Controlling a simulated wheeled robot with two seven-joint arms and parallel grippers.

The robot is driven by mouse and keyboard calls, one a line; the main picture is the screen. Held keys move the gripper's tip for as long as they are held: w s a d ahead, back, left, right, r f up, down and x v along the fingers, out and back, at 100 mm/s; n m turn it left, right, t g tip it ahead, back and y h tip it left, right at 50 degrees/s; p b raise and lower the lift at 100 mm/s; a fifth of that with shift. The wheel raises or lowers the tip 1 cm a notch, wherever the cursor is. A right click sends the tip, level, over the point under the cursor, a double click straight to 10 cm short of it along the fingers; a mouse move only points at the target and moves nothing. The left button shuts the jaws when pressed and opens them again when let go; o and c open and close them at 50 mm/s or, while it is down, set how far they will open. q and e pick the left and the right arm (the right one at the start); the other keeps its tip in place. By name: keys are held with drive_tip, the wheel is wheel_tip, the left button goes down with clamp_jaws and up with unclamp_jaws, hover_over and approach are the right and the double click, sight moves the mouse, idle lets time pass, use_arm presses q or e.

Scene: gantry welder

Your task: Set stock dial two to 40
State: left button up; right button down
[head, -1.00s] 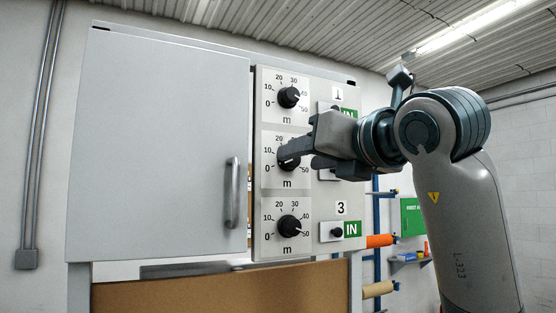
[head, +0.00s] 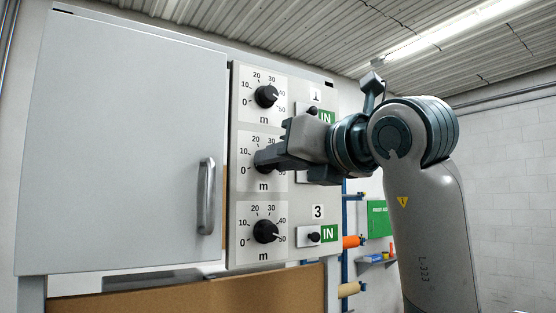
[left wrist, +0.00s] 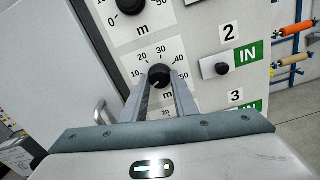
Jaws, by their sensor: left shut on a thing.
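Stock dial two is the middle of three dials, a white plate (head: 246,143) marked 0 to 50 with a black knob (head: 262,163). My left gripper (head: 269,159) is at this knob, its fingers partly covering it and some of the scale. In the left wrist view, the two fingers (left wrist: 160,82) are shut on the sides of the black knob (left wrist: 160,72), and the scale numbers 10 to 50 show around it. I cannot clearly read where the knob points. My right gripper is not in view.
Dial one (head: 266,96) is above and dial three (head: 266,231) below, close to the gripper. Small black knobs beside green IN labels (head: 329,234) are to the right. A grey cabinet door (head: 125,140) with a vertical handle (head: 206,195) is at left.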

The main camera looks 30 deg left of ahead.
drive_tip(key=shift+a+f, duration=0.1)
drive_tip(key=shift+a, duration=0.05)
use_arm(q)
drive_tip(key=m+b, duration=0.9)
drive_tip(key=m, duration=2.7)
drive_tip(key=shift+r, duration=0.15)
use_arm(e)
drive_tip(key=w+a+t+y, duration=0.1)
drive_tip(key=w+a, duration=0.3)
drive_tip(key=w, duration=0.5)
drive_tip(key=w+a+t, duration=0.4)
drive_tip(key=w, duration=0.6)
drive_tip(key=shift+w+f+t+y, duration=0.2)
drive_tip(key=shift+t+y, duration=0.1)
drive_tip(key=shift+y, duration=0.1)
